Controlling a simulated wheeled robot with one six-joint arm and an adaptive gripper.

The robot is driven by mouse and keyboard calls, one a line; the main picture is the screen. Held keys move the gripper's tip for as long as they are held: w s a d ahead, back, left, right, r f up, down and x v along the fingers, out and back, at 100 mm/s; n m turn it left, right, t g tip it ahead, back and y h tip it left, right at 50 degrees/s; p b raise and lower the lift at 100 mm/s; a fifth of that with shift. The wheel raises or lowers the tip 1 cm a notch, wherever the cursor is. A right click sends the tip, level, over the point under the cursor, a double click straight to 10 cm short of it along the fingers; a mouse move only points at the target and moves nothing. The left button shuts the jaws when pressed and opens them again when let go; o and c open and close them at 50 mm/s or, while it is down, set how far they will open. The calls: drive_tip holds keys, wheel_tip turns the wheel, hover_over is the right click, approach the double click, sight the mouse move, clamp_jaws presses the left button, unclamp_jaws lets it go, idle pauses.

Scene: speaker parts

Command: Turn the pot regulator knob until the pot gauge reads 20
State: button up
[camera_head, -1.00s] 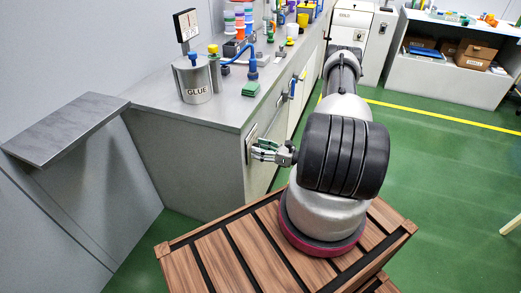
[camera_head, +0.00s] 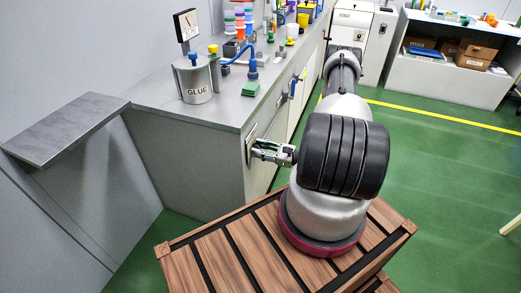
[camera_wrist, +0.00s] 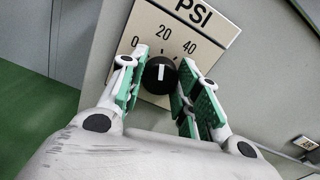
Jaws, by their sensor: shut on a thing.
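The regulator knob (camera_wrist: 158,82) is round and black with a white pointer line. It sits on a cream PSI plate (camera_wrist: 205,24) marked 0, 20 and 40, and its line points roughly up toward 20. My gripper (camera_wrist: 163,66) is shut on the knob, with a green-padded finger on either side. The pot gauge (camera_head: 187,25) is a dark-framed white square above the steel glue pot (camera_head: 196,82). Its needle is too small to read.
The grey bench (camera_head: 190,120) carries the pot, a green block (camera_head: 250,89) and several coloured parts farther back. A grey shelf (camera_head: 65,128) juts out at left.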

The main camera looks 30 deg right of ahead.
drive_tip(key=o, duration=1.1)
drive_tip(key=shift+c, duration=0.2)
drive_tip(key=v, duration=1.2)
drive_tip(key=shift+d, duration=0.1)
